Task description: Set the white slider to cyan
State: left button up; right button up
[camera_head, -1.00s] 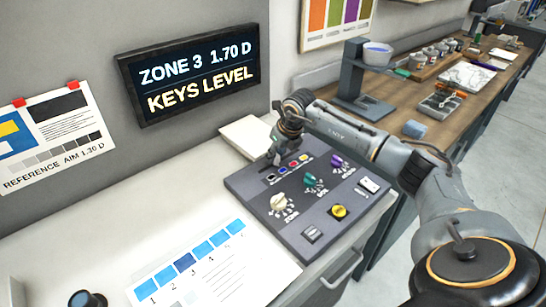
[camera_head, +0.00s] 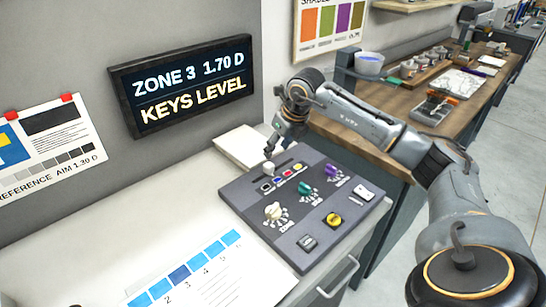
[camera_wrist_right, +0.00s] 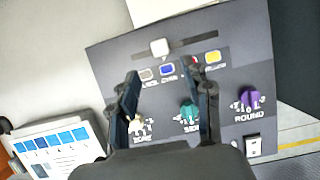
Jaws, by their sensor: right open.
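The white slider (camera_head: 269,168) is a pale knob in a dark slot at the back of the grey control panel (camera_head: 232,189). In the right wrist view the white slider (camera_wrist_right: 159,46) stands left of the slot's middle, behind the grey and blue marks; I cannot tell which it lines up with. Red and yellow marks follow to the right. My right gripper (camera_head: 272,150) hovers just above and behind the knob. In the wrist view its fingers (camera_wrist_right: 168,80) are apart and empty, with the knob beyond the tips. The wall display (camera_head: 193,85) reads "ZONE 3 1.70 D, KEYS LEVEL". My left gripper is not in view.
On the panel stand a cream knob (camera_head: 274,212), a green knob (camera_head: 305,188), a purple knob (camera_head: 331,171), a yellow button (camera_head: 334,219) and a white rocker switch (camera_head: 364,192). A colour-strip sheet (camera_head: 215,275) lies left of the panel. A wooden bench (camera_head: 400,100) with trays stands behind.

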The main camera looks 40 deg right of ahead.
jog(key=shift+v, duration=1.45)
